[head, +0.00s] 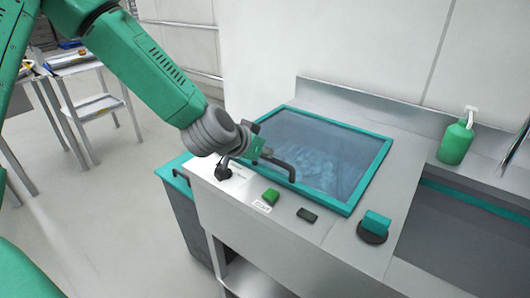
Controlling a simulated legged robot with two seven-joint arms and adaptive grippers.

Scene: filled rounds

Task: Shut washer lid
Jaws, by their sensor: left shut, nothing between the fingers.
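The washer lid (325,154) is a see-through pane in a teal frame on top of the grey washer (345,240). It looks flat over the opening. I cannot tell whether a small gap is left under its edge. My left gripper (262,158) is at the lid's near left corner, with dark parts over the frame. It is shut with nothing in it. Whether it touches the lid is unclear. My right gripper is out of view.
A green button (270,196), a dark button (307,215) and a teal knob (375,225) are on the front panel. A green soap bottle (456,138) stands at the right. A grey cart (96,104) is at the far left; open floor lies between.

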